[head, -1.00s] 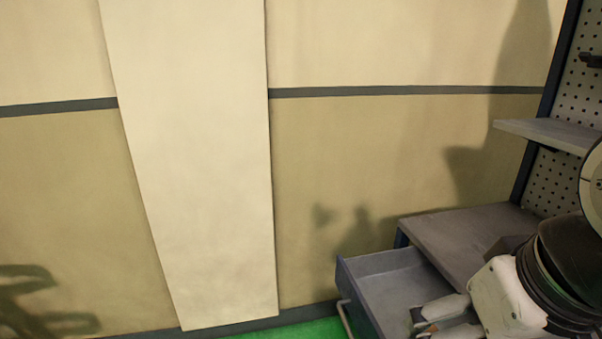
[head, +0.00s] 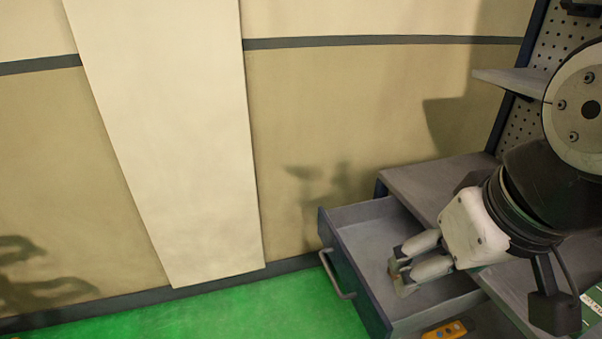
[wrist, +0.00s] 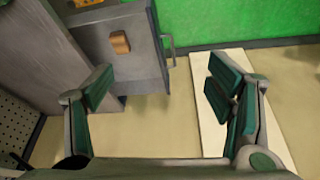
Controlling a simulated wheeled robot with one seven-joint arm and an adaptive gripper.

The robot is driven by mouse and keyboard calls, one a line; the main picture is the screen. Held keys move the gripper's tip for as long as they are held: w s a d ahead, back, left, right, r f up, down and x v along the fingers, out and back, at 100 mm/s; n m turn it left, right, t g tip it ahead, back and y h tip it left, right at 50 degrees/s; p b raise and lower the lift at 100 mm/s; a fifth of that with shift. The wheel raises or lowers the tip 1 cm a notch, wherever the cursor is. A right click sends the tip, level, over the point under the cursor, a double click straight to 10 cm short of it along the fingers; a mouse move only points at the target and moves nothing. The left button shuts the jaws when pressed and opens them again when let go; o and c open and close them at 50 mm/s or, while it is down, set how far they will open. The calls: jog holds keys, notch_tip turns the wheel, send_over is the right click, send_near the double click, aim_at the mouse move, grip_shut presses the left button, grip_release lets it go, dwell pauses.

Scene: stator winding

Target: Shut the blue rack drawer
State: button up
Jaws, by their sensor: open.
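The blue rack drawer (head: 345,265) is pulled out of the rack, with its bar handle (head: 335,276) on the front. Its grey inside is visible. In the wrist view the drawer (wrist: 150,62) is at the upper left, with its handle (wrist: 169,50) at its right side. My gripper (head: 398,274) is open and appears over the drawer's inside in the head view. In the wrist view my gripper (wrist: 160,95) has its fingers wide apart with nothing between them. The height above the drawer cannot be told. A small brown block (wrist: 120,42) lies inside the drawer.
The grey rack top (head: 425,185) and a shelf (head: 510,80) with pegboard are at the right. A yellow-orange object (head: 444,330) shows below the drawer's near side. Green floor (head: 230,310) is clear in front of the drawer. A pale panel (head: 170,150) stands against the wall.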

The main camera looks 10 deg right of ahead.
jog(key=w+n, duration=0.1)
jog(key=w, duration=0.1)
jog(key=w+n+g+b, duration=0.1)
jog(key=w, duration=0.2)
jog(key=w+f+n+g+h, duration=0.1)
jog(key=w, duration=0.2)
jog(key=shift+w+a+n+b, duration=0.15)
jog(key=shift+n+b, duration=0.2)
jog(key=shift+n, duration=0.05)
grip_shut()
jog(key=w+a+f+n+g+h+b, duration=0.1)
jog(key=w+a+f+n+h, duration=0.15)
jog(key=w, duration=0.45)
jog(key=w+a+f+n+h+b, duration=0.1)
jog(key=w+a+f+n, duration=0.1)
jog(key=w+f+n, duration=0.35)
jog(key=w+a+f+n+h+b, duration=0.1)
jog(key=w+a+f+n, duration=0.3)
jog(key=f, duration=0.3)
jog(key=w+a+f+n+h+b, duration=0.1)
jog(key=w+a+f+h+b, duration=0.1)
jog(key=w+a+f, duration=0.4)
jog(key=w+a+f+n+h+b, duration=0.1)
jog(key=w+a+f+n, duration=0.2)
jog(key=w+f, duration=0.4)
jog(key=s+d+r+x, duration=0.1)
jog(key=x, duration=1.2)
jog(key=shift+w+d+t+p, duration=0.3)
jog(key=shift+w+d+p, duration=0.05)
jog(key=shift+d, duration=0.15)
